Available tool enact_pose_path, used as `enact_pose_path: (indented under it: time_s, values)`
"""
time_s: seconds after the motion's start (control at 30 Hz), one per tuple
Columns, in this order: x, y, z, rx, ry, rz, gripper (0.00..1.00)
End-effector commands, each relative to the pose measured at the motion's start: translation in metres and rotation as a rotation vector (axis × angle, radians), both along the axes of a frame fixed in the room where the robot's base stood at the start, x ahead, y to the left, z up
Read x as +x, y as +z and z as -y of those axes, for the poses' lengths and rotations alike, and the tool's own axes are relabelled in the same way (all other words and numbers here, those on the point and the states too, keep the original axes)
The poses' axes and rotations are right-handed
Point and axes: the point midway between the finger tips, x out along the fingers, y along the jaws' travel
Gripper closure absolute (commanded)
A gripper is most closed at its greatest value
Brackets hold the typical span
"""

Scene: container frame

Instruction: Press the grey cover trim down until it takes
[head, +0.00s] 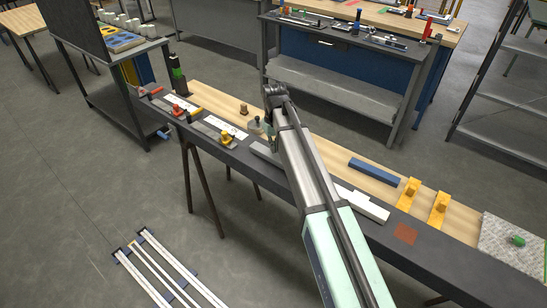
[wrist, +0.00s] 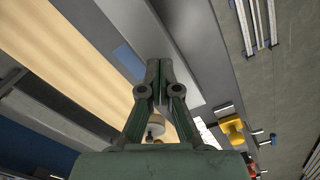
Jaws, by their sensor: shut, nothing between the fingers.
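A long grey trim (head: 265,153) lies along the dark front strip of the bench, to the left of my arm in the head view. My arm hides its middle, and a paler length (head: 362,203) shows on the right; I cannot tell whether they are one piece. In the wrist view a grey strip (wrist: 188,65) runs beside and beyond the fingertips. My gripper (wrist: 160,64) is shut and empty, pointing down over the strip. In the head view my gripper (head: 270,140) is mostly hidden by the arm. I cannot tell whether the fingertips touch the trim.
A blue bar (head: 374,171) lies on the wooden part of the bench (head: 330,152). Two yellow brackets (head: 407,194) stand to the right. Yellow (head: 227,138) and red (head: 177,110) clamp-like pieces sit to the left. A small round-topped item (wrist: 155,127) stands close to my gripper.

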Motion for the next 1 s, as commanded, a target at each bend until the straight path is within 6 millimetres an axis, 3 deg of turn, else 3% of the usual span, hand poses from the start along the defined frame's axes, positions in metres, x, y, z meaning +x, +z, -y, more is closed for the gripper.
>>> enact_pose_path:
  time_s: [1.0]
  values:
    - [0.0,-0.013,0.0,0.0,0.0,0.0,1.0]
